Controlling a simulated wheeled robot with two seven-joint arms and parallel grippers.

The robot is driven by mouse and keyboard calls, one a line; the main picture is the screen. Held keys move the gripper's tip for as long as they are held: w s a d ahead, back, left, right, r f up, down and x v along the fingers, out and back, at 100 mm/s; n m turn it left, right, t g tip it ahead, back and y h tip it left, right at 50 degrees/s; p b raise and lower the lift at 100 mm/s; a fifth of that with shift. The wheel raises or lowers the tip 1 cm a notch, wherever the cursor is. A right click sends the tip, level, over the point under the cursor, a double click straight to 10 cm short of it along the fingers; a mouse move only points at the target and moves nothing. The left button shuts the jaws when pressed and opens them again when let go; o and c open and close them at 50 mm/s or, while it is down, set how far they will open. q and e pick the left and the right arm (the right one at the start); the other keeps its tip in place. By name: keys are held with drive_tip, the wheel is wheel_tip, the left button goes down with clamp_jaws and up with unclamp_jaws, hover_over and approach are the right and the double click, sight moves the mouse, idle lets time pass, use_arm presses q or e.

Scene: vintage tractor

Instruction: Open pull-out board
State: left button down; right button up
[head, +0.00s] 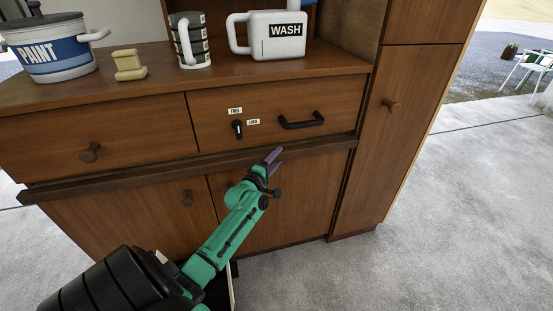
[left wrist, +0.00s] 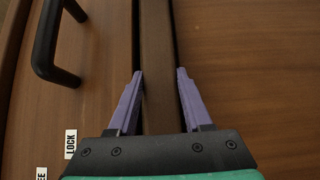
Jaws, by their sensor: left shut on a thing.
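The pull-out board (head: 130,175) is a long dark wooden strip across the cabinet, between the upper drawers and the lower doors. Its front edge seems to stand a little proud of the cabinet front. My left gripper (head: 273,158) is at the right half of the board. In the left wrist view, its purple fingers (left wrist: 160,78) lie on either side of the board's edge (left wrist: 157,45) and are shut on it. My right gripper is in neither view.
Above the board are a drawer with a black handle (head: 302,121) and a small black latch (head: 237,129) with labels. Round knobs (head: 187,198) stick out below. A paint pot (head: 52,52), a mug (head: 190,42) and a wash jug (head: 275,38) stand on top. Concrete floor (head: 420,240) is clear at right.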

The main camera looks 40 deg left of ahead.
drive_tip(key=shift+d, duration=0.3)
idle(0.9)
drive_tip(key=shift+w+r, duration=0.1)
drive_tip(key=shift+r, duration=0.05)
